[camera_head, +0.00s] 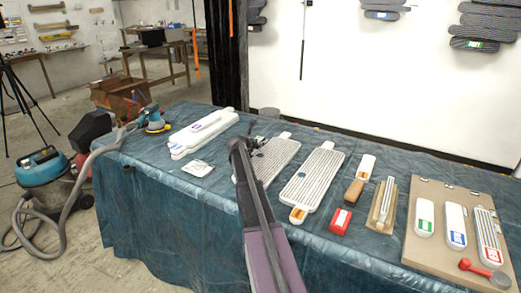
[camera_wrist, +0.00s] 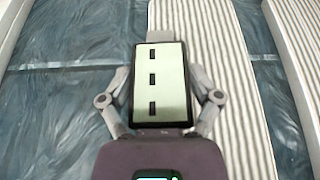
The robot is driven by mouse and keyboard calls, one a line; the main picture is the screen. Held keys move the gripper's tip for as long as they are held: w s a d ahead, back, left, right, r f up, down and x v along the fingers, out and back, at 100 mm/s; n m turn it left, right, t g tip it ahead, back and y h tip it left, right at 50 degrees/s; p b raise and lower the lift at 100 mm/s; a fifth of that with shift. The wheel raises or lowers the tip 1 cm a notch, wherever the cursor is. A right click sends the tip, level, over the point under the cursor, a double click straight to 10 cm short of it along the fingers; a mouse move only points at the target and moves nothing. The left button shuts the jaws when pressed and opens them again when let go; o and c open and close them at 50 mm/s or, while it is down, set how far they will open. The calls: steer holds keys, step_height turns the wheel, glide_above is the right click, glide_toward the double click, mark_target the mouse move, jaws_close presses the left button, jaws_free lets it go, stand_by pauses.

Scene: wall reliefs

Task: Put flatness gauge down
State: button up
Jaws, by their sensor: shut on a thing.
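My gripper (camera_wrist: 160,82) is shut on the flatness gauge (camera_wrist: 160,110), a dark-framed block with a pale greenish face and three dark slots. One finger lies along each long side of it. In the wrist view the gauge overlaps a ribbed pale panel (camera_wrist: 215,35) and the blue sheet. I cannot tell whether it touches either. In the head view my arm reaches over the table (camera_head: 165,215), its end beside the left ribbed panel (camera_head: 283,152). There my arm mostly hides the gripper and gauge.
A second ribbed panel (camera_head: 312,180) lies to the right. Beyond it are a red block (camera_head: 340,221), a wooden holder (camera_head: 381,207) and a board (camera_head: 415,247) with coloured-label blocks. White blocks (camera_head: 205,132), a small packet (camera_head: 197,168) and a sander (camera_head: 154,121) lie left.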

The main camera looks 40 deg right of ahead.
mark_target(261, 155)
steer(key=shift+d, duration=0.2)
steer(key=shift+d, duration=0.6)
step_height(261, 155, down, 4)
steer(key=b, duration=0.3)
steer(key=shift+s+r+b, duration=0.1)
steer(key=shift+r+b, duration=0.05)
steer(key=shift+b, duration=0.2)
steer(key=o, duration=1.1)
steer(key=shift+c, duration=0.2)
steer(key=shift+r, duration=0.1)
steer(key=p+v, duration=0.4)
steer(key=v, duration=0.6)
steer(key=shift+s+a+r, duration=0.1)
steer(key=shift+s+a, duration=0.05)
steer(key=shift+a, duration=0.05)
steer(key=shift+p+v, duration=0.35)
steer(key=shift+v, duration=0.4)
